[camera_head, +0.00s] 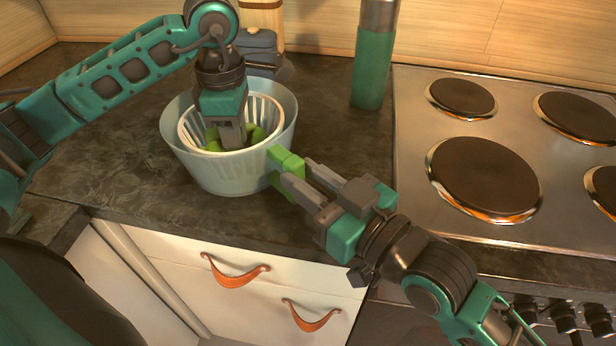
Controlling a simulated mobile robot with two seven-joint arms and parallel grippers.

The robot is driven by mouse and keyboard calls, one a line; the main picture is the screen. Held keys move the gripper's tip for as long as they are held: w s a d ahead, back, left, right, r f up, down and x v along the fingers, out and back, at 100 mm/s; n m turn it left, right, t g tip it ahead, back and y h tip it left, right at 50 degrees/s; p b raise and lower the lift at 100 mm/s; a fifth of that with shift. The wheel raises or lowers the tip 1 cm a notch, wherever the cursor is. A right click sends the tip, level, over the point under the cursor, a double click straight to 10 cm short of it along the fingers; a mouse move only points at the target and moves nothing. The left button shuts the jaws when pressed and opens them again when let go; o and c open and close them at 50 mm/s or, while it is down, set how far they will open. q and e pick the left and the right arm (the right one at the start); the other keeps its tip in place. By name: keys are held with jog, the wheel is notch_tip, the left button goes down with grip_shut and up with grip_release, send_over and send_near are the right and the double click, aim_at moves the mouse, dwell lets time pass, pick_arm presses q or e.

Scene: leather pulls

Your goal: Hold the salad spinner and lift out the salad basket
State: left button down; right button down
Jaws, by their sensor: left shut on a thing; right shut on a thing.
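The salad spinner (215,177) is a pale blue translucent bowl on the dark counter, with a green handle (287,160) on its right side. The white slatted salad basket (268,112) sits inside the bowl, with green parts showing in its middle. My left gripper (233,143) points down into the basket, shut on its green middle part; the fingers hide the exact grip. My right gripper (294,174) reaches in from the lower right and is shut on the spinner's green handle.
A stove (410,150) with several hotplates is at the right. A green bottle-like cylinder (371,70) stands behind, and a dark blue-grey container (258,42) is behind the bowl. Drawers with orange leather pulls (236,278) are below the counter edge. The counter left of the bowl is clear.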

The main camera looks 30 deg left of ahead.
pick_arm(q)
jog(key=shift+r, duration=5.55)
pick_arm(e)
jog(key=c, duration=0.8)
grip_release()
jog(key=shift+c, duration=0.2)
jog(key=v, duration=1.2)
